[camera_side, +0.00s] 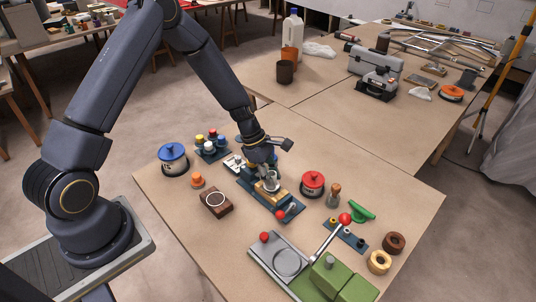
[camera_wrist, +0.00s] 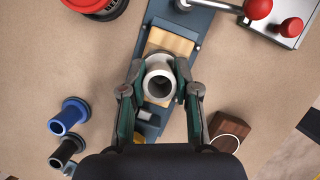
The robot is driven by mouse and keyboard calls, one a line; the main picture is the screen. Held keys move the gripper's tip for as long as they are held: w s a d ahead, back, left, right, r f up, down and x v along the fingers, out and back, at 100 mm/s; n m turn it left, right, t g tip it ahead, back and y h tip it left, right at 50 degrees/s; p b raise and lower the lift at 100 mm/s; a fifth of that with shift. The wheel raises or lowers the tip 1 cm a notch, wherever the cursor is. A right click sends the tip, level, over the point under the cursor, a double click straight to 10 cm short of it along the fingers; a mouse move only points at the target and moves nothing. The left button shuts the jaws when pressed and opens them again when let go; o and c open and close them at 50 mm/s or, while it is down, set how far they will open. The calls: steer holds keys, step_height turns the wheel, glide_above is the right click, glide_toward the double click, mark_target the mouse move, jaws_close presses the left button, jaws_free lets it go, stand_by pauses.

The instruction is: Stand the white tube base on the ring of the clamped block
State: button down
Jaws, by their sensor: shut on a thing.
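My gripper (camera_side: 268,169) is shut on the white tube base (camera_wrist: 160,68), one finger on each side of it. I look down into its round opening in the wrist view, and its small pale shape (camera_side: 271,182) shows below the fingers in the side view. The tube is over the pale wooden clamped block (camera_wrist: 170,42), which sits in a long blue clamp (camera_wrist: 196,30). The block's ring is hidden beneath the tube. I cannot tell whether the tube touches the block.
A dark brown block with a white ring (camera_side: 215,200) lies left of the clamp. A red-lidded pot (camera_side: 312,184) stands to its right, a blue-lidded pot (camera_side: 173,159) far left. A grey plate press with a red-knobbed lever (camera_side: 328,238) stands in front.

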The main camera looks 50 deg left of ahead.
steer(key=shift+f, duration=0.6)
stand_by(0.3)
steer(key=c, duration=1.1)
jaws_free()
steer(key=shift+c, duration=0.2)
steer(key=v, duration=1.1)
steer(key=shift+a, duration=0.1)
